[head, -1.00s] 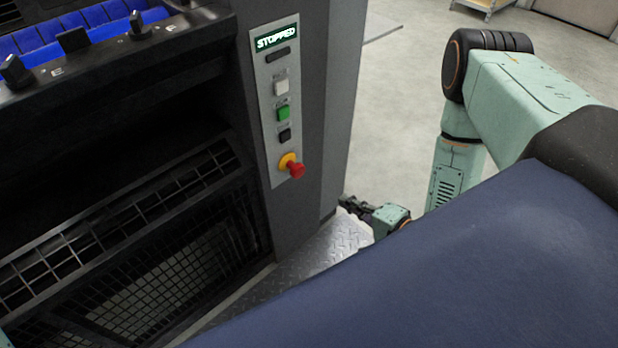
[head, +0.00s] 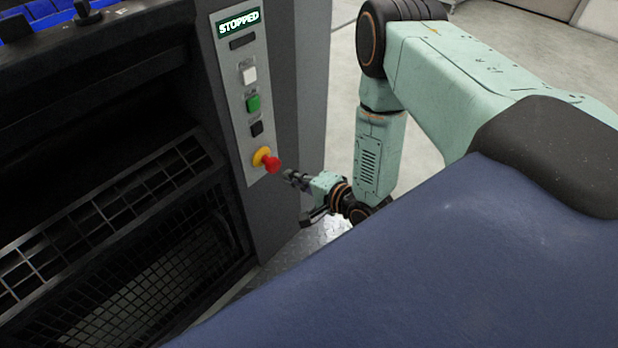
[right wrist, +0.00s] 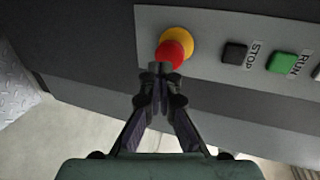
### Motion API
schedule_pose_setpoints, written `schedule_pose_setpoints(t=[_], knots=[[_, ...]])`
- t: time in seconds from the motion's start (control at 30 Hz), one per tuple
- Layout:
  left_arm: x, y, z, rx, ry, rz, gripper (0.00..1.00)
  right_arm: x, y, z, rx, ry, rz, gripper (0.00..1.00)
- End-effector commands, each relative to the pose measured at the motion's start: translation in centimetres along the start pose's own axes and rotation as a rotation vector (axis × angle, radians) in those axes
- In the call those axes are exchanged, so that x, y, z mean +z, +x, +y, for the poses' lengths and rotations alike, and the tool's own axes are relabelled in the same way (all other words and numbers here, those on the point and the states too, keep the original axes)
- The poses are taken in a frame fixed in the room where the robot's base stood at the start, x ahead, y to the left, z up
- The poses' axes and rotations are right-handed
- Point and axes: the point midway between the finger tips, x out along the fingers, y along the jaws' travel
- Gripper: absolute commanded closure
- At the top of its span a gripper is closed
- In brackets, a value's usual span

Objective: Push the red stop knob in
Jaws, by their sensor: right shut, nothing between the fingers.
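The red stop knob (head: 272,164) sits on a yellow collar (head: 261,156) at the bottom of a grey control panel (head: 237,95). My right gripper (head: 288,175) is just to the right of the knob in the head view, pointing at it. In the right wrist view the shut, empty fingertips (right wrist: 160,70) lie just in front of the red knob (right wrist: 171,53) and overlap its lower edge. I cannot tell whether they touch it. My left gripper is not in view.
Above the knob are a black button (head: 257,128), a green button (head: 253,104), a white button (head: 249,76) and a display (head: 239,22) reading STOPPED. A black mesh guard (head: 150,260) lies to the left. Open floor lies behind my right arm.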

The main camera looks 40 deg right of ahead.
Motion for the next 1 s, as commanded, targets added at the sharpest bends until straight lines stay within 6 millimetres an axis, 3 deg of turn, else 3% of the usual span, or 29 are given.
schedule_pose_setpoints(t=[0.2, 0.67, 0.87, 1.0], knots=[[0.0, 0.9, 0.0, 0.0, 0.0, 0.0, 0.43, 0.0, 2.2, -0.7, -0.001, -0.001, 0.0, 1.0], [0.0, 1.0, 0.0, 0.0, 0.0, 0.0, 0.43, 0.0, 2.8, -1.0, -0.001, 0.0, 0.0, 1.0], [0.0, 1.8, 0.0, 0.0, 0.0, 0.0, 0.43, 0.0, 4.5, -1.4, -0.002, -0.001, 0.0, 1.0], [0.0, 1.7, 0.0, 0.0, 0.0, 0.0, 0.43, 0.0, 4.6, -1.5, 0.0, 0.0, 0.0, 1.0]])
